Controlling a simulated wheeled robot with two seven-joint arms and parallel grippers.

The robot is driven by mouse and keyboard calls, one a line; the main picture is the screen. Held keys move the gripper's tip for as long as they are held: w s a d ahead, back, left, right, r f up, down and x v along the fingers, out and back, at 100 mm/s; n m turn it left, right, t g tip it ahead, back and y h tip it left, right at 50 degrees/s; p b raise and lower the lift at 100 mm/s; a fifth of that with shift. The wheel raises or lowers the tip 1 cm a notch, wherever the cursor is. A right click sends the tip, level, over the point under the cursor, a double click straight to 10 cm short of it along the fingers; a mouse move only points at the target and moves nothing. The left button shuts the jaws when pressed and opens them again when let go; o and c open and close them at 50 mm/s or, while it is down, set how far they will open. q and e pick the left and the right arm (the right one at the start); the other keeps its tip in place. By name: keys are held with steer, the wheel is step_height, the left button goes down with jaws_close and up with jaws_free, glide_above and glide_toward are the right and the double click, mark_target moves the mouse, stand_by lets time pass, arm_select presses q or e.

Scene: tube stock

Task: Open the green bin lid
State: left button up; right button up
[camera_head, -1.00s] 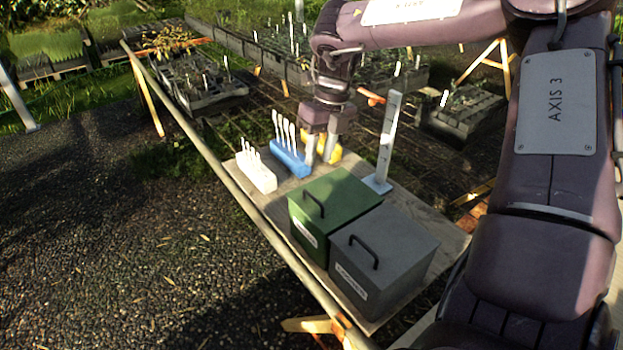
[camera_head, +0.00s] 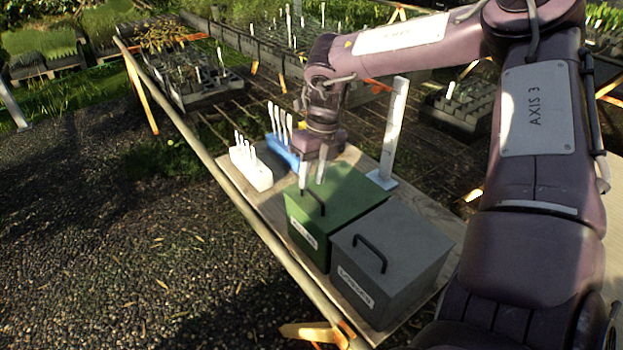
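The green bin (camera_head: 352,197) stands on the wooden board, with its lid shut and a dark bar handle (camera_head: 313,200) on top. A white label is on its front face. My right gripper (camera_head: 312,176) points down over the left back part of the green lid, close to the handle. Its two fingers are apart with a gap between them, and nothing shows in it. I cannot tell how high the fingertips are above the lid. My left gripper is not in view.
A grey bin (camera_head: 405,245) with a dark handle stands against the green bin's right side. A white upright post (camera_head: 393,130) stands behind. A white rack (camera_head: 250,168) and a blue rack (camera_head: 281,150) hold upright tubes at the back left.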

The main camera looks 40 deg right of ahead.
step_height(320, 180, down, 2)
steer(key=shift+w, duration=0.1)
steer(key=shift+a, duration=0.1)
steer(key=shift+r, duration=0.1)
jaws_close()
